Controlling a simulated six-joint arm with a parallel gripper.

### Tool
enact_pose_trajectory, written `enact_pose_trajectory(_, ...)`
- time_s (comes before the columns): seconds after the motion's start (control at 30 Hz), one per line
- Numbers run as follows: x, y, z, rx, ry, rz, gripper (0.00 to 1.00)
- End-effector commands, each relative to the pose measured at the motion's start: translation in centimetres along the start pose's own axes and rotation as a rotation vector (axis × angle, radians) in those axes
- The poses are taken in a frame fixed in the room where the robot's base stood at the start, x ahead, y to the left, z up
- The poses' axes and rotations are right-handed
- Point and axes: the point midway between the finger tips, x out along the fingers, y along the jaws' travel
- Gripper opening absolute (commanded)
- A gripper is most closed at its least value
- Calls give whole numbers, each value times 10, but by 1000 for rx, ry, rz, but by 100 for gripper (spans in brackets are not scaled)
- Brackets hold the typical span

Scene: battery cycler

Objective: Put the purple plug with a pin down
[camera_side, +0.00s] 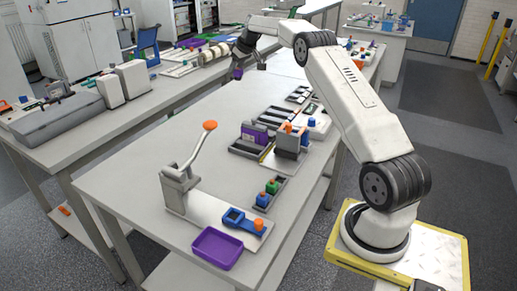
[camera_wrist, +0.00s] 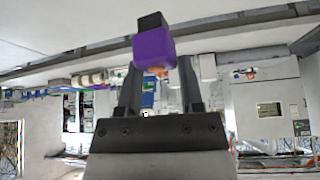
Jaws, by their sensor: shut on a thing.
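The purple plug (camera_wrist: 155,48) shows in the wrist view between the ends of my gripper's fingers (camera_wrist: 158,75). A dark block-like part sticks out of its top in that view. I cannot make out its pin clearly. In the side view my gripper (camera_side: 249,69) is at the far end of the arm, above the back part of the tables. It is shut on the purple plug (camera_side: 238,74), which is small there and held in the air.
The near table holds a lever press with an orange knob (camera_side: 210,125), a purple tray (camera_side: 217,248), a blue fixture (camera_side: 235,217) and a rack with green and blue plugs (camera_side: 271,188). A purple block (camera_side: 254,134) stands further back. The table's left middle is clear.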

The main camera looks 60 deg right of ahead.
Motion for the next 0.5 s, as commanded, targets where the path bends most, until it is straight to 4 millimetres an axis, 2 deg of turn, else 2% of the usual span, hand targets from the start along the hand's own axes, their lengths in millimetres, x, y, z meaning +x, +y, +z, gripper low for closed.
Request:
enact_pose_trajectory(0.37,-2,-42,-3,-126,2,-70,0)
enact_pose_trajectory(0.5,-5,-73,-2,-215,2,-122,0)
